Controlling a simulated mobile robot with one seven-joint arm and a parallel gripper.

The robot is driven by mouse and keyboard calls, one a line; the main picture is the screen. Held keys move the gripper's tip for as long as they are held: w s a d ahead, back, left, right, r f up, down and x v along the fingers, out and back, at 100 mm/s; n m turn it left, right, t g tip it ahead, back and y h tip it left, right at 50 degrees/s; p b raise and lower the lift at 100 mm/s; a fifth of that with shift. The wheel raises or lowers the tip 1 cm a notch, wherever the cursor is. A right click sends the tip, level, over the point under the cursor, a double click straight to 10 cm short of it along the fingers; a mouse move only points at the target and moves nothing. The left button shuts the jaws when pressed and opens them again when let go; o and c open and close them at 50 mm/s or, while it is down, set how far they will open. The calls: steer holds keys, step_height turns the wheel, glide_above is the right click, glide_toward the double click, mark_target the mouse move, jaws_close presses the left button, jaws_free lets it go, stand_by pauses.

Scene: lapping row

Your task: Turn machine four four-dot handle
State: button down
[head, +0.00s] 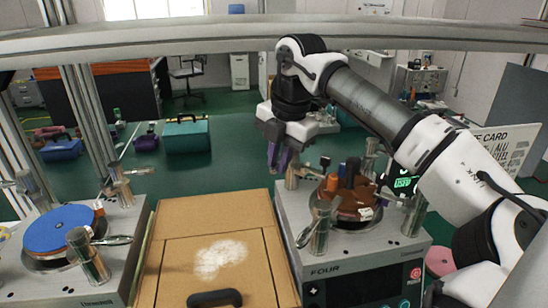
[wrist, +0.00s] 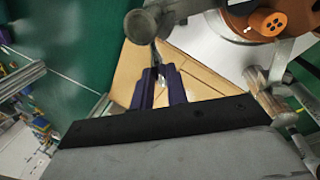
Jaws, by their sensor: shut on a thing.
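Machine four (head: 340,262), a pale grey block marked FOUR, stands right of centre in the head view. Posts with lever handles stand around its round plate. My gripper (head: 278,158) is at its back left post (head: 292,172), purple fingers pointing down. In the wrist view my gripper (wrist: 162,86) is shut on a thin metal handle (wrist: 156,58) that runs from a round grey post top (wrist: 140,25). Most of the handle is hidden between the fingers. I cannot make out its dots.
Brown and orange weights (head: 350,190) crowd the machine's plate. A front left post with a lever (head: 320,228) stands nearby.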

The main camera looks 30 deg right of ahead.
steer(key=shift+s+d+r+n, duration=0.1)
steer(key=shift+s+n, duration=0.1)
steer(key=shift+n, duration=0.2)
steer(key=c, duration=1.4)
jaws_free()
steer(key=r+p, duration=0.2)
steer(key=r, duration=0.2)
steer(key=s+r+p, duration=0.1)
steer(key=r+p, duration=0.2)
steer(key=r, duration=0.1)
steer(key=s+d+r+p, duration=0.1)
steer(key=r+p, duration=0.1)
steer(key=r, duration=0.1)
steer(key=shift+s+r, duration=0.1)
steer(key=shift+r, duration=0.3)
